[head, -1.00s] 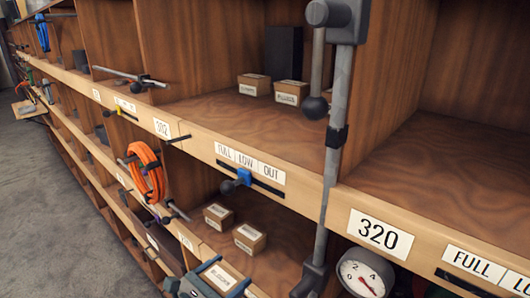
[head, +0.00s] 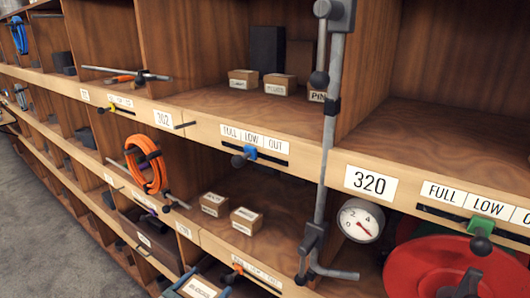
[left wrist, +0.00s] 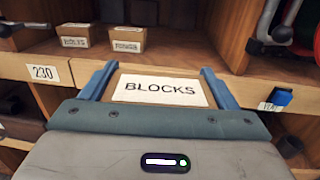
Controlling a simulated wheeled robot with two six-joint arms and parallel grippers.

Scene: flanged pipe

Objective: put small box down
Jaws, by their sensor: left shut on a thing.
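My left gripper (head: 205,277) is low in the head view, at the bottom edge and mostly cut off. It is shut on a small cardboard box (head: 199,290) with a white label. In the left wrist view the label reads BLOCKS, and the box (left wrist: 160,90) sits between the two blue fingers of the gripper (left wrist: 160,76). The held box is in front of the lower shelf's wooden front edge (left wrist: 180,68); whether it touches anything is hidden. My right gripper is not in view.
Two similar boxes (head: 213,204) (head: 247,220) stand on the lower shelf, with free room to their right. Several boxes (head: 279,84) stand on the shelf above. A grey pipe (head: 325,190), a gauge (head: 360,220) and a red wheel (head: 440,262) bound the right side.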

